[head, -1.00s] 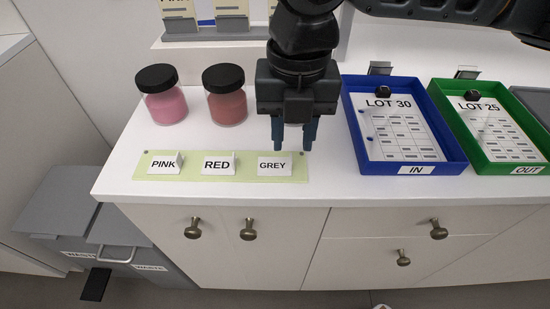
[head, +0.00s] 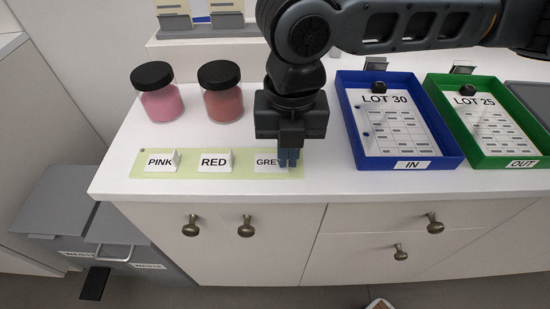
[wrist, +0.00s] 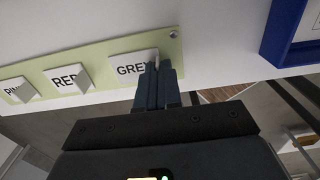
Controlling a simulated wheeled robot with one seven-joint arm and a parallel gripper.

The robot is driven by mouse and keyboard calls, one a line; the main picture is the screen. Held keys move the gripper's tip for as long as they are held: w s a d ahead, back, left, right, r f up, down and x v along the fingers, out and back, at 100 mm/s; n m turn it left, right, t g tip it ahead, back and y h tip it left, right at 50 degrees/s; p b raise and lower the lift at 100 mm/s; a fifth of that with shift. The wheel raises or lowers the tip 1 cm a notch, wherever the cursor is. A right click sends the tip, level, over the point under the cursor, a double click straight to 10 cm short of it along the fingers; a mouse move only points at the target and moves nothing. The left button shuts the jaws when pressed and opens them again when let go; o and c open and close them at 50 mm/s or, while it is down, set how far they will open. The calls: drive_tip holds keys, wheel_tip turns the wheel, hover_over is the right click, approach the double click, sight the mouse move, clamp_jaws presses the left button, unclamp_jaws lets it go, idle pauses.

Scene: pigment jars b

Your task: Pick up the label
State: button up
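The white GREY label (head: 265,162) is at the right end of a pale green strip (head: 220,172) on the counter; its right part is hidden by my fingers in the head view. My gripper (head: 289,162) points down at its right side, with its fingers nearly together. In the wrist view, the GREY label (wrist: 128,69) shows left of the fingers, and a thin white sliver of its upright tab shows between the fingertips (wrist: 158,66). The label looks to be at the strip's surface. The PINK label (head: 160,161) and RED label (head: 214,161) stand to the left.
A pink jar (head: 162,102) and a red jar (head: 223,102) with black lids stand behind the strip. A blue IN tray (head: 364,161) with a LOT 30 sheet is right of my gripper, then a green OUT tray (head: 482,158). The counter's front edge is close.

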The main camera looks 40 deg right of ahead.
drive_tip(key=shift+r, duration=0.1)
clamp_jaws()
drive_tip(key=shift+r, duration=0.55)
wheel_tip(320, 180, up, 2)
drive_tip(key=shift+r, duration=0.2)
drive_tip(key=s+d+r+p, duration=0.6)
drive_tip(key=s+r+p, duration=0.1)
drive_tip(key=s+p, duration=0.1)
drive_tip(key=shift+s+r, duration=0.3)
drive_tip(key=shift+s, duration=0.55)
